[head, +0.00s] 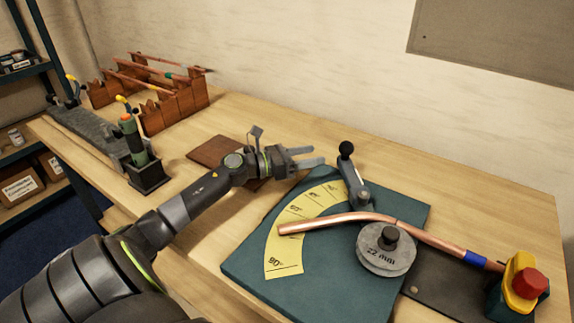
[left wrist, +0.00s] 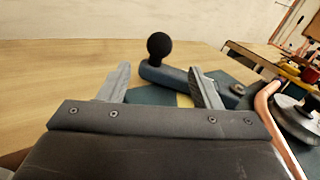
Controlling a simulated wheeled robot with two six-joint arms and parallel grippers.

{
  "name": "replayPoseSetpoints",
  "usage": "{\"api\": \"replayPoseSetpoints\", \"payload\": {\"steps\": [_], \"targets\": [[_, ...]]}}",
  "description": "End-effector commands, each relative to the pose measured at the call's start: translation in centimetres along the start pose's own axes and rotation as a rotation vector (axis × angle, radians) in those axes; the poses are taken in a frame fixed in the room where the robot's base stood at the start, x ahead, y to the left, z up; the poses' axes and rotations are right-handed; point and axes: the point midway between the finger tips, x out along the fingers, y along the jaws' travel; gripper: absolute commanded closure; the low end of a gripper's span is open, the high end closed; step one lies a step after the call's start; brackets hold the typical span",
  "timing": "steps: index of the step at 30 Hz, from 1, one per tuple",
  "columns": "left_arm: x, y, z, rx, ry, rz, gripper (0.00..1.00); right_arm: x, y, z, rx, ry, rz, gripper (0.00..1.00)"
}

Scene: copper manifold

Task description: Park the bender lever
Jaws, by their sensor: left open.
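The bender lever (head: 355,182) is a short grey arm with a black ball knob on its far end, standing at the back edge of the teal bender plate (head: 340,275). In the left wrist view the lever (left wrist: 182,80) lies ahead, its knob in line with the gap between the fingers. My left gripper (head: 318,156) is open and empty, just left of the knob in the head view; its fingers also show in the left wrist view (left wrist: 161,72). A copper pipe (head: 335,222), bent slightly, passes behind the round former marked 22 mm (head: 385,259). My right gripper is out of view.
A yellow angle scale (head: 283,250) lies on the plate. A yellow clamp with a red knob (head: 529,283) is at the right. A torch in a holder (head: 137,155) and wooden pipe racks (head: 175,108) stand at the left.

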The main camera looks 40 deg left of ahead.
Motion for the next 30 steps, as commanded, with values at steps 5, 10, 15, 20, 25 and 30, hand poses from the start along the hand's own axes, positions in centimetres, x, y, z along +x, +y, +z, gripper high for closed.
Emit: {"api": "replayPoseSetpoints", "payload": {"steps": [5, 10, 15, 20, 25, 30], "targets": [[-3.1, 0.1, -0.4, 0.003, 0.005, 0.0, 0.42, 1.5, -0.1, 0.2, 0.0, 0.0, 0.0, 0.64], [-4.9, 0.0, -0.2, 0.001, 0.002, -0.001, 0.42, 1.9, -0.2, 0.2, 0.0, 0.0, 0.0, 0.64], [-5.8, 0.0, -0.1, 0.001, 0.001, 0.0, 0.42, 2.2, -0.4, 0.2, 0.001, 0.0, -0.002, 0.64], [-6.1, 0.0, 0.0, -0.001, -0.001, 0.0, 0.42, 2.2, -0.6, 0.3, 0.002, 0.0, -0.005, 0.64], [-6.1, 0.0, 0.1, 0.0, -0.001, 0.0, 0.42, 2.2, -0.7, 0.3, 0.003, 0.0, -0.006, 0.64], [-6.1, 0.0, 0.1, -0.001, -0.001, 0.0, 0.42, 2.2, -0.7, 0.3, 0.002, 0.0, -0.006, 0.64]]}}
